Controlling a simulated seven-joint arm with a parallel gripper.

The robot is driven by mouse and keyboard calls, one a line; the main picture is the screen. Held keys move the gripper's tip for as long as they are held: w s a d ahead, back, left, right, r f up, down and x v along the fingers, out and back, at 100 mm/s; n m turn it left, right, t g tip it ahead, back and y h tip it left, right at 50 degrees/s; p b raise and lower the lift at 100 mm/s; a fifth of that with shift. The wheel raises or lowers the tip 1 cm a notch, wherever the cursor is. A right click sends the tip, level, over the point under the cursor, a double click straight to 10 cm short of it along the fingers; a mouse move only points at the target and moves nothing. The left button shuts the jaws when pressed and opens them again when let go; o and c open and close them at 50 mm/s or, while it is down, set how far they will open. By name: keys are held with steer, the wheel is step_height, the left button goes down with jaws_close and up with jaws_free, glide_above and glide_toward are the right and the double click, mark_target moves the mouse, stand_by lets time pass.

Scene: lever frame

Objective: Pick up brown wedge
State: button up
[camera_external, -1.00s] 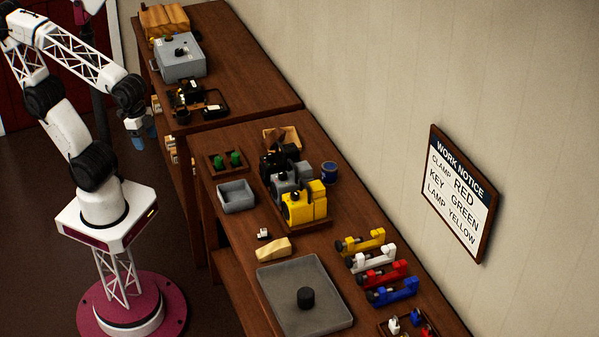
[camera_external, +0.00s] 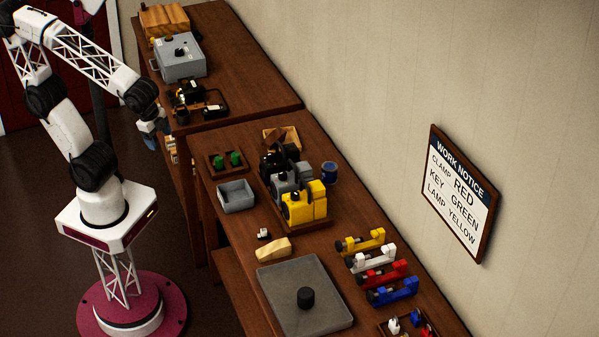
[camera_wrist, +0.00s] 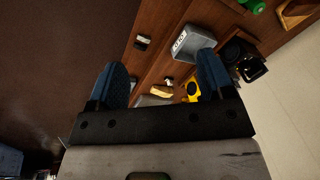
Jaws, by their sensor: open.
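A light tan wedge-shaped block (camera_external: 273,249) lies on the near bench, just behind the grey tray; it also shows between my fingers in the wrist view (camera_wrist: 161,92). A darker brown piece (camera_external: 275,138) sits at a small wooden tray at the bench's far end; its exact shape is too small to tell. My gripper (camera_external: 150,138) is open and empty, off the left side of the benches, well away from both pieces. In the wrist view its two blue fingers stand wide apart (camera_wrist: 162,68).
A grey box (camera_external: 181,60) stands on the far bench.

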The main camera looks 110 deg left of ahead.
steer(key=w+a+f+m+g+y, duration=0.1)
steer(key=w+a+f+m+y, duration=0.25)
steer(key=a, duration=0.35)
steer(key=w+a+f+m+g+y, duration=0.1)
steer(key=w+a+f+m+y, duration=0.15)
steer(key=w+a, duration=0.4)
steer(key=w+a+f+m+g+y, duration=0.1)
steer(key=w+a+f+m+y, duration=0.2)
steer(key=a, duration=0.5)
steer(key=m+t+y, duration=0.2)
steer(key=m+y, duration=0.1)
steer(key=m, duration=0.8)
glide_toward(273, 137)
steer(key=shift+x, duration=0.9)
steer(key=shift+s+f, duration=0.1)
steer(key=shift+f, duration=0.05)
steer(key=shift+x, duration=1.2)
steer(key=shift+a, duration=0.1)
steer(key=shift+x, duration=2.55)
steer(key=c, duration=1.1)
